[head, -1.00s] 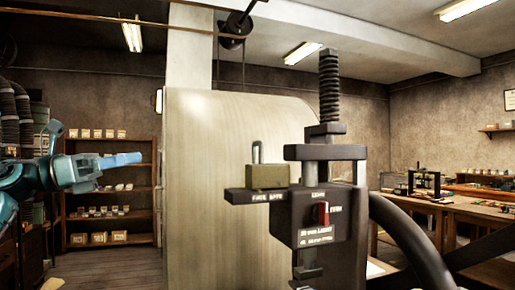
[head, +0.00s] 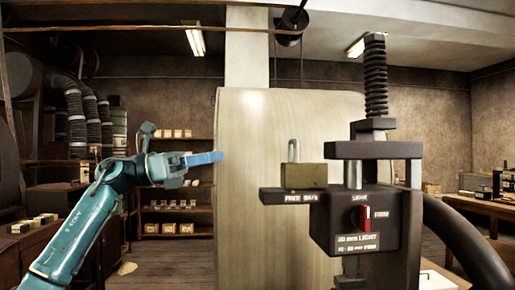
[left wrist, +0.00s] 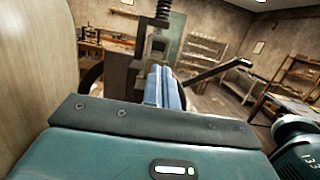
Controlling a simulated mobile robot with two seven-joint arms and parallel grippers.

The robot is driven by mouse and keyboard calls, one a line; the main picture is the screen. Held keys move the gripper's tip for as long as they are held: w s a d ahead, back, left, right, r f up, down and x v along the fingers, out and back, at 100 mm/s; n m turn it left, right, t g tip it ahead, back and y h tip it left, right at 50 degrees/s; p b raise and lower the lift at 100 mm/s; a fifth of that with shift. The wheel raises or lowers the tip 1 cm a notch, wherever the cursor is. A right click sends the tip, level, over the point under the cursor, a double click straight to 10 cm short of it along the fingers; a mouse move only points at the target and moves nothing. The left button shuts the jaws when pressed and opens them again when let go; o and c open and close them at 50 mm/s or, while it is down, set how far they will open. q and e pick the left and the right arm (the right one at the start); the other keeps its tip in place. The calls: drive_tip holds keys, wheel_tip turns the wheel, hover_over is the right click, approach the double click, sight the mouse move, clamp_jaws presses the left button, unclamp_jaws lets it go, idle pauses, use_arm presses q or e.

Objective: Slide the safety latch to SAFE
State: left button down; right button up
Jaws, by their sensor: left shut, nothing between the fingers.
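The press (head: 372,212) is a dark metal block with a threaded screw above it, right of centre in the head view. A brass latch block (head: 304,177) with an upright pale metal peg sits on a dark plate (head: 272,197) jutting left from the press. The plate is lettered FREE and SAFE below the block; I cannot tell which word the block marks. My left gripper (head: 218,157), with blue fingers, is shut and empty, left of the latch and apart from it. Its fingers also show in the left wrist view (left wrist: 163,88), pointing towards the press. My right gripper is out of view.
A red lever (head: 365,217) sits on the press front, near LIGHT and FIRM labels. A large pale rounded drum (head: 262,230) stands behind the latch. A shelf unit (head: 178,192) with small boxes stands farther back. A thick dark curved pipe is at the right.

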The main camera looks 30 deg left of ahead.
use_arm(q)
drive_tip(key=p, duration=0.4)
approach(294, 144)
drive_tip(key=w+d, duration=0.1)
drive_tip(key=w+d+r, duration=0.1)
drive_tip(key=w, duration=0.1)
drive_tip(key=w+d+r, duration=0.1)
drive_tip(key=w, duration=0.1)
drive_tip(key=shift+w+d+r, duration=0.1)
drive_tip(key=shift+w+d, duration=0.05)
drive_tip(key=shift+w, duration=0.1)
drive_tip(key=shift+w+d, duration=0.2)
drive_tip(key=shift+d, duration=0.05)
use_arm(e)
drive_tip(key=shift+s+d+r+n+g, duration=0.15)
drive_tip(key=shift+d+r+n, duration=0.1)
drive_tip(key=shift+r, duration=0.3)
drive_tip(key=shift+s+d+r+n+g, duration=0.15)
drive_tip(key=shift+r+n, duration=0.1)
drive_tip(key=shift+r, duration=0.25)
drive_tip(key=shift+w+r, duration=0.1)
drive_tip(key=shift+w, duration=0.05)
